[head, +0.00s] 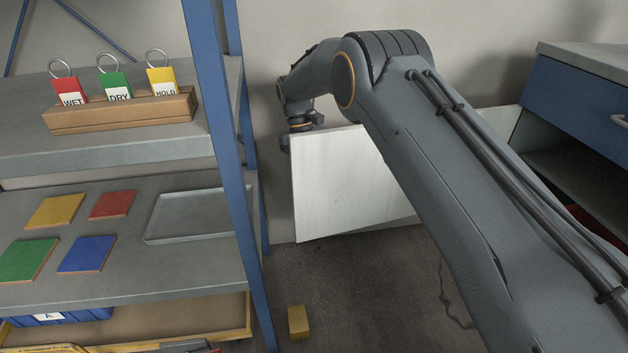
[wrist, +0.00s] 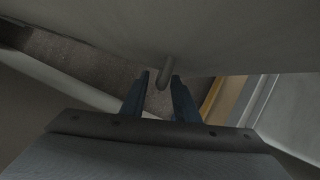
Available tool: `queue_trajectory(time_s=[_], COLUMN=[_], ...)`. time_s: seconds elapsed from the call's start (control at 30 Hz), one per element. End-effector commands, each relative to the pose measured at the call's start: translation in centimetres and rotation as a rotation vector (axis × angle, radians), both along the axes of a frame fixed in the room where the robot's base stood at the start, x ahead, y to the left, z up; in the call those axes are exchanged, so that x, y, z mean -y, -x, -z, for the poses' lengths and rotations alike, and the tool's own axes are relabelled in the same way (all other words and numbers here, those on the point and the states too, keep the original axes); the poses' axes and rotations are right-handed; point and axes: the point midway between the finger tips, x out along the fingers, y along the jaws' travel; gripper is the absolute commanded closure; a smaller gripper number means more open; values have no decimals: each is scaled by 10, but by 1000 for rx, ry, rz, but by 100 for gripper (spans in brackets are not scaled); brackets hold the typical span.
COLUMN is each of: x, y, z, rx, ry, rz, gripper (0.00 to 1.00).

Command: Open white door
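The white door (head: 340,185) stands swung out from the cabinet in the head view, with the cabinet's lower compartment (head: 570,175) showing open; my arm covers part of the door. My gripper (head: 285,143) is at the door's far left edge, partly hidden behind it. In the wrist view, the two dark fingers of my gripper (wrist: 160,78) are apart. A grey handle bar (wrist: 166,71) on the door's face (wrist: 210,35) stands between their tips, with a gap showing at the left finger.
The cabinet has a blue drawer (head: 580,100) above the compartment. A shelf rack with a blue post (head: 222,150) stands close left of the door. It holds tags in a wooden block (head: 120,112), coloured tiles and a tray (head: 190,218). A yellow block (head: 298,322) lies on the floor.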

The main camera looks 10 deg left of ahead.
Motion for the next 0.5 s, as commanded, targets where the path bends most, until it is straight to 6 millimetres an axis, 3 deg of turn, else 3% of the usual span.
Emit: queue_trajectory(time_s=[0.17,0.5], x=[1,2], y=[-1,-2], z=[-13,-74], rx=[2,3], ry=[-2,-2], rz=[2,4], gripper=[72,72])
